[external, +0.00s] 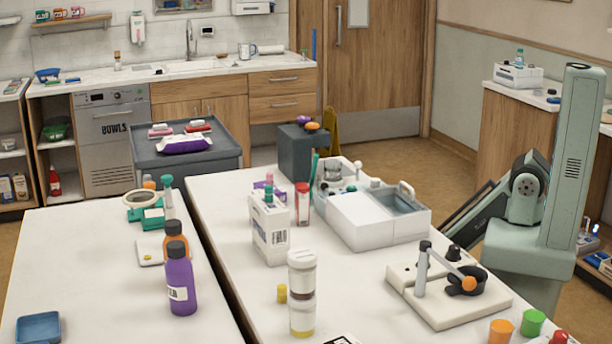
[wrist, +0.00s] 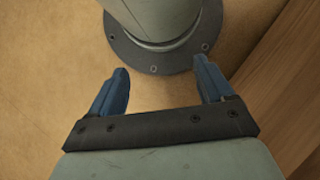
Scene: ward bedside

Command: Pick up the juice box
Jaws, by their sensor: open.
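I cannot make out for certain which thing is the juice box. A white carton-like box (external: 271,229) with a barcode and dark print stands upright on the middle table, with small purple and pink items at its top. Small cartons (external: 12,188) stand on the low shelf at far left, too small to read. In the wrist view my gripper (wrist: 161,63) is open, its two blue fingers apart with nothing between them. It points down at the floor beside my own base, away from the tables. In the external view the gripper itself does not show.
The middle table (external: 225,190) holds a white machine (external: 378,217), a lever device on a board (external: 450,303), a red-and-white tube (external: 302,203) and stacked jars (external: 301,290). Purple (external: 180,282) and orange bottles stand on the left table (external: 90,245). A wooden panel (wrist: 285,95) edges the wrist view.

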